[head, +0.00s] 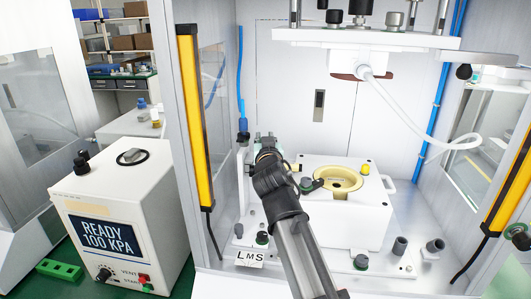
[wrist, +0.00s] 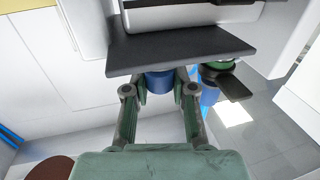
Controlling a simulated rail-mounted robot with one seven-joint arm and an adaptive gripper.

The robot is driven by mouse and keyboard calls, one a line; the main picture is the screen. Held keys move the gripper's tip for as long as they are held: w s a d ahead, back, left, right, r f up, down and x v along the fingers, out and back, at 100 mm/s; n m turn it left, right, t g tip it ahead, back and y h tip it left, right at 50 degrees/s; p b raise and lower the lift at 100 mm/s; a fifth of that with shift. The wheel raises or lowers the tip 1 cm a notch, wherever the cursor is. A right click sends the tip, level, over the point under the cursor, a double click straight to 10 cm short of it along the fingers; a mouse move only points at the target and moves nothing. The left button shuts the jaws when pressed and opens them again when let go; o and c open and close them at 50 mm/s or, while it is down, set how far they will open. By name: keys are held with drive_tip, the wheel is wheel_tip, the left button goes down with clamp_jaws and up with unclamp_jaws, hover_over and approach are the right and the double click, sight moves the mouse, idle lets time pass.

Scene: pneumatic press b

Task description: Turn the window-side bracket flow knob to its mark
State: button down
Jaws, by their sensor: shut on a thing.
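In the wrist view, my gripper (wrist: 159,88) has its two fingers closed on the sides of a blue round part (wrist: 159,82), which looks like the bracket flow knob. Its top is hidden under a dark flat plate (wrist: 180,50), and no mark shows on it. In the head view, my gripper (head: 264,144) is at the left inner side of the press, close to the blue hose fitting (head: 243,126). My arm hides the knob there. A second dark and green fitting (wrist: 218,68) with blue below stands just right of the fingers in the wrist view.
A white fixture block (head: 345,215) with a brass-coloured ring (head: 338,179) stands right of my arm. Several dark round posts and an L M S label (head: 250,257) are on the base plate. A yellow guard post (head: 189,115) stands left. The white controller (head: 120,215) reads READY 100 KPA.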

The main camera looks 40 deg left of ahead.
drive_tip(key=shift+a+f+m+t+h+b, duration=0.15)
drive_tip(key=shift+m+t+h+b, duration=0.5)
drive_tip(key=shift+b, duration=2.4)
drive_tip(key=shift+a+f+m+t+h+b, duration=0.15)
drive_tip(key=shift+m+t+h+b, duration=0.45)
drive_tip(key=shift+b, duration=2.4)
drive_tip(key=shift+d+m+h+b, duration=0.15)
drive_tip(key=shift+m+h+b, duration=0.1)
drive_tip(key=shift+h+b, duration=0.3)
drive_tip(key=shift+r+h+b, duration=0.1)
drive_tip(key=shift+h+b, duration=0.2)
drive_tip(key=shift+b, duration=0.1)
drive_tip(key=shift+d+r+m+t+b, duration=0.1)
drive_tip(key=shift+m+t+b, duration=0.2)
drive_tip(key=shift+m, duration=0.1)
drive_tip(key=c, duration=0.9)
unclamp_jaws()
drive_tip(key=shift+r, duration=0.1)
drive_tip(key=shift+c, duration=0.2)
drive_tip(key=shift+s+d, duration=0.1)
